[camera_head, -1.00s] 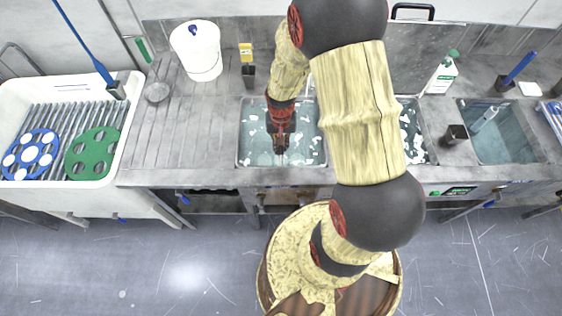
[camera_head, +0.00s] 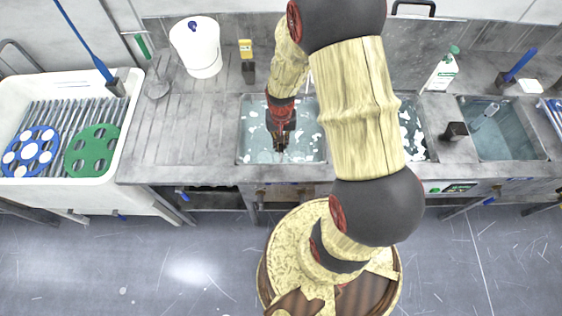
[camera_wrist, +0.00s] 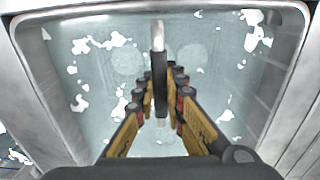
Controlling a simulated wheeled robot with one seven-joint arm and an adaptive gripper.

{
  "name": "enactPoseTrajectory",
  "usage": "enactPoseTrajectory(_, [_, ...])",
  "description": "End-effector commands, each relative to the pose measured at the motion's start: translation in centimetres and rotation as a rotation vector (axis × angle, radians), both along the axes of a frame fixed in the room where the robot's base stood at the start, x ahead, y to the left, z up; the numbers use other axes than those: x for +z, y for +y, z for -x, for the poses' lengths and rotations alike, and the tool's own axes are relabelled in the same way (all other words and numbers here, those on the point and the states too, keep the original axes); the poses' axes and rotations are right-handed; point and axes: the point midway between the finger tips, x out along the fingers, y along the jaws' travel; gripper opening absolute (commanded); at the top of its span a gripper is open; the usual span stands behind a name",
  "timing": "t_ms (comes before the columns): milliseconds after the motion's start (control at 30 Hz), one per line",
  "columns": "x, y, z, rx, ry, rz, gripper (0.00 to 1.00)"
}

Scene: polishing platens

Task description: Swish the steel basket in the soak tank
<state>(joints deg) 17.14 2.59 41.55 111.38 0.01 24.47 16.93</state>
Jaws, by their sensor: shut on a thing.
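My gripper (camera_head: 280,147) is over the water-filled tank (camera_head: 244,151) at the middle of the bench. In the wrist view my gripper (camera_wrist: 160,118) is shut on a dark grip with a bare steel end, the handle of the steel basket (camera_wrist: 159,82). The handle stands between the two rows of finger pads. The basket's body cannot be clearly made out under the cloudy water. Two pale round shapes (camera_wrist: 128,60) show dimly below the surface, and white foam patches float around them. My arm covers part of the tank in the head view.
A second foamy basin (camera_head: 413,130) lies right of my arm, and a clear-water basin (camera_head: 497,135) farther right. A white bucket (camera_head: 198,50) stands behind left. A rack tray (camera_head: 125,120) at left holds a blue platen (camera_head: 30,152) and a green platen (camera_head: 92,151).

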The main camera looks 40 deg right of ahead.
Motion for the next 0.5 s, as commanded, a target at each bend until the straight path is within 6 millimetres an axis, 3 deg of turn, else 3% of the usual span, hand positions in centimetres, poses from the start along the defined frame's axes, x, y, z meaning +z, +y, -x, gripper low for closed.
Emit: enactPoseTrajectory(500, [1.5,0.0,-0.1,0.000,-0.003,0.001,0.00])
